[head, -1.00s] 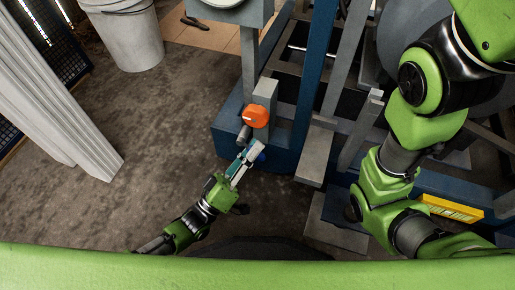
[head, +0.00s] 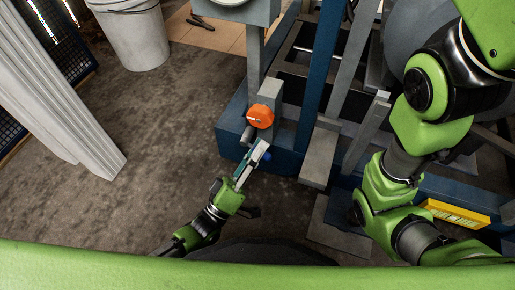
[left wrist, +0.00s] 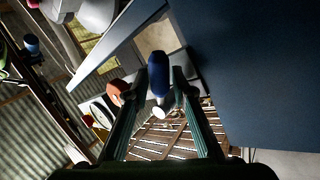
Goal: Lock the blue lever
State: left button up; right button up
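The blue lever (left wrist: 159,72) shows in the left wrist view as a rounded dark blue handle with a pale end, between my left gripper's fingertips (left wrist: 154,82). The fingers stand apart on either side of it; narrow gaps seem to show, though contact is hard to judge. In the head view my left gripper (head: 254,164) is at the blue frame's near left corner, and only a bit of the lever (head: 266,156) shows beside its tips. My right arm is at the right of the head view; its gripper does not show.
An orange knob (head: 260,116) on a grey post stands just beyond my left gripper; it also shows in the left wrist view (left wrist: 117,92). The blue compressor frame (head: 232,128) lies beyond and right. The floor (head: 150,140) to the left is clear up to a white bucket (head: 135,38).

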pick_arm(q)
jog(key=shift+s+f, duration=0.1)
jog(key=v, duration=1.1)
jog(key=shift+s+a, duration=0.2)
jog(key=shift+s, duration=0.05)
jog(key=shift+f, duration=0.2)
